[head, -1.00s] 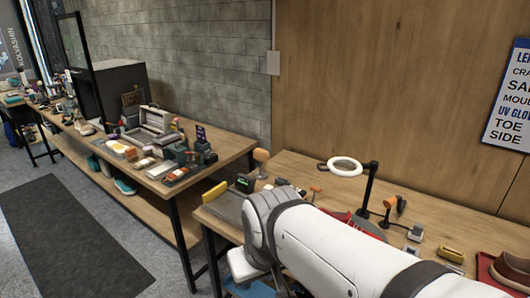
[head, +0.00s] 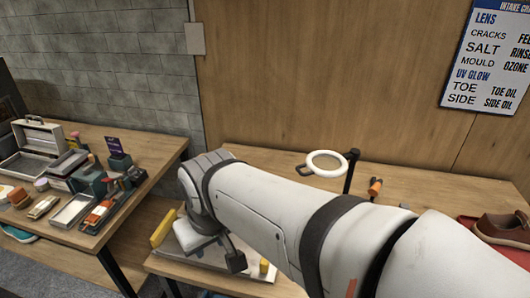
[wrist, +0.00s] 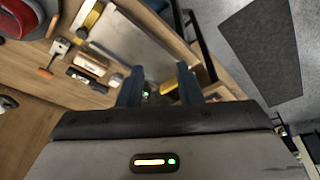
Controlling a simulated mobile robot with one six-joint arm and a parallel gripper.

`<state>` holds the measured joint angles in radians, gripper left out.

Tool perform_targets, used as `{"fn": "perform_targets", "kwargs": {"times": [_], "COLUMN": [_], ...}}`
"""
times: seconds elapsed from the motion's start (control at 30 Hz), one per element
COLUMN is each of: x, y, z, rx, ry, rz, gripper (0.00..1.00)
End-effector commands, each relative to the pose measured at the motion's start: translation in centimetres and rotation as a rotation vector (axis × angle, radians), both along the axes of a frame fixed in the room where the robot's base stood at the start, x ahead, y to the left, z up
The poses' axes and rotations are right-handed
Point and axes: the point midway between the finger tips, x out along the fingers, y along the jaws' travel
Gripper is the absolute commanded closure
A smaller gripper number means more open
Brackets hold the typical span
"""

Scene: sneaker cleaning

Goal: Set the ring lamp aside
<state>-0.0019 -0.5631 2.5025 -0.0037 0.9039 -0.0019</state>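The ring lamp (head: 326,163) has a white ring head on a dark upright post. It stands on the right-hand bench, behind my arm, which hides its lower part. I cannot make out the lamp in the wrist view. My gripper (wrist: 160,88) shows two dark blue fingers, apart, with nothing held between them. In the head view my wrist hangs over the left part of this bench, left of the lamp and apart from it; the fingertips are hard to see there.
A yellow block (head: 163,228) lies at the bench's left end. An orange-handled tool (head: 375,187) stands right of the lamp post. A brown shoe (head: 502,227) rests on a red tray at far right. The left bench holds an open case (head: 38,140) and several small items.

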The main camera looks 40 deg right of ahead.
Motion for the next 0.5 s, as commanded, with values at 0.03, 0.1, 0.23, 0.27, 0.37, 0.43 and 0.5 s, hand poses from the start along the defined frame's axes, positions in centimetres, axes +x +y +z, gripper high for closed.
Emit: {"fn": "perform_targets", "kwargs": {"times": [0.03, 0.1, 0.23, 0.27, 0.37, 0.43, 0.5], "x": [0.0, 0.0, 0.0, 0.0, 0.0, 0.1, 0.2], "y": [0.0, 0.0, 0.0, 0.0, -0.1, -0.6, -2.4], "z": [0.0, 0.0, 0.0, 0.0, -0.1, -0.5, -1.2], "rx": [0.0, 0.0, 0.0, 0.0, -0.009, -0.039, -0.097], "ry": [0.0, 0.0, 0.0, 0.0, 0.006, 0.028, 0.072], "rz": [0.0, 0.0, 0.0, 0.0, 0.011, 0.046, 0.125], "gripper": [0.68, 0.68, 0.68, 0.68, 0.68, 0.68, 0.68]}}
